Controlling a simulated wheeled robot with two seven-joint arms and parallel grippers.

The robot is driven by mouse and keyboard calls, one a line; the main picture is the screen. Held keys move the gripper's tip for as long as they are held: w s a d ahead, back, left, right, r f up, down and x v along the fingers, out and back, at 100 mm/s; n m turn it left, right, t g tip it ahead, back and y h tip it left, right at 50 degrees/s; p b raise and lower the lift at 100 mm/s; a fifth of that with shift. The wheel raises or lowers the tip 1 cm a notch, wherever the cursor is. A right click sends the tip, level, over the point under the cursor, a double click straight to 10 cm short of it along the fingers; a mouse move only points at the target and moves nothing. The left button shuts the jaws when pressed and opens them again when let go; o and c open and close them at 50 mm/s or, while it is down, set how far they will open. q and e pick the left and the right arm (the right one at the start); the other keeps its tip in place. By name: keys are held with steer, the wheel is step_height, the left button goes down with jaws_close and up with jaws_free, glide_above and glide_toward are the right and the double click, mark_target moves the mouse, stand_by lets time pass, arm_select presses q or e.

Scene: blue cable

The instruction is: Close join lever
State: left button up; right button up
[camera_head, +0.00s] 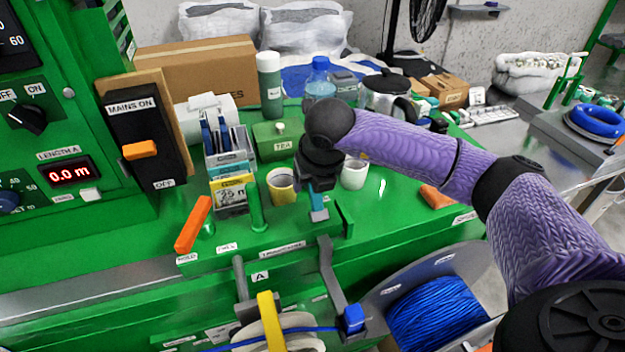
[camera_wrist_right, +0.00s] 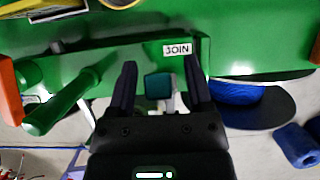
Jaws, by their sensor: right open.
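The join lever shows as a teal-capped piece (camera_wrist_right: 157,88) below the JOIN label (camera_wrist_right: 178,49) in the right wrist view. My right gripper (camera_wrist_right: 160,74) is open, with one dark finger on each side of the teal cap. A gap shows on both sides, and I see no clear contact. In the head view, my right gripper (camera_head: 319,184) points down over the green bench, and a teal piece (camera_head: 319,214) shows under it. My own wrist hides most of the lever there. My left gripper is not in view.
A green lever (camera_head: 256,207) and an orange lever (camera_head: 193,225) stand left of the gripper. A yellow cup (camera_head: 281,187) and a white cup (camera_head: 354,174) stand close by. A grey arm with a blue block (camera_head: 354,318) and a blue cable coil (camera_head: 436,310) are in front.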

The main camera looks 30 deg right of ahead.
jaws_close()
stand_by(1.4)
